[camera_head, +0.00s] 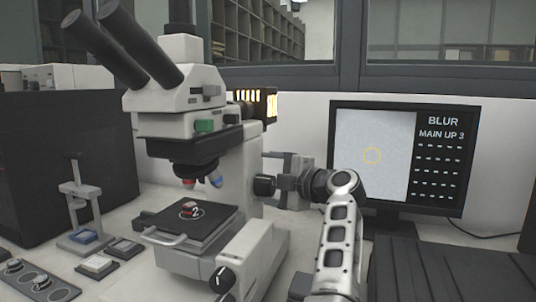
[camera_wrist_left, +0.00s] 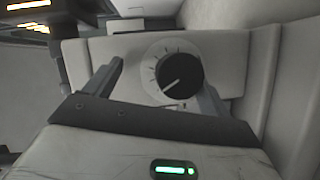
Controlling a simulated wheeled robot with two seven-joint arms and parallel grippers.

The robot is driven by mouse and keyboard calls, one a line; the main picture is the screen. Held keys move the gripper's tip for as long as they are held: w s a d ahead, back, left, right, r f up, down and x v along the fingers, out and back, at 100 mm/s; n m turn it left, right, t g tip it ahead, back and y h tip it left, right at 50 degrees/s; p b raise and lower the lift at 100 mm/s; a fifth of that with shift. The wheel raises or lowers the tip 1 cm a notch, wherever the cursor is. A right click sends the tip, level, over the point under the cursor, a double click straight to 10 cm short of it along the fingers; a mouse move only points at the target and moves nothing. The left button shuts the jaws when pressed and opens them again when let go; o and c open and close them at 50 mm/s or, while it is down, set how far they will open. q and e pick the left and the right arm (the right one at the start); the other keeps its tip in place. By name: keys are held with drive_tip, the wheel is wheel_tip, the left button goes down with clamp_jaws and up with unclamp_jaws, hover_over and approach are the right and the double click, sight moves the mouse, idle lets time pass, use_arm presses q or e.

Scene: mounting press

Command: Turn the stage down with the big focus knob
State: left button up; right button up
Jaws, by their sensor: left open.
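The microscope (camera_head: 237,160) stands left of centre in the head view, with its dark stage (camera_head: 222,213) below the objectives. A small specimen with a mark like a 2 lies on the stage. The big black focus knob (camera_head: 264,186) sticks out from the right side of the stand. In the left wrist view the knob (camera_wrist_left: 180,72) shows face-on, with a white pointer line and a ticked pale dial. My left gripper (camera_head: 277,180) is open at the knob. In the wrist view its fingers (camera_wrist_left: 163,82) stand on either side of it; contact is unclear.
A monitor (camera_head: 462,190) at the right reads BLUR and MAIN UP 3. A small knob (camera_head: 222,280) with a white pointer sits on the microscope base. A small press stand (camera_head: 82,205) and trays (camera_head: 97,265) stand at the left. A lit lamp housing (camera_head: 262,105) is above my gripper.

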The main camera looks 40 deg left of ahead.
use_arm(q)
drive_tip(key=s+d+r+b, duration=0.1)
drive_tip(key=s+d+r, duration=0.7)
drive_tip(key=s+r, duration=0.2)
drive_tip(key=shift+s+r, duration=0.4)
drive_tip(key=shift+s, duration=0.25)
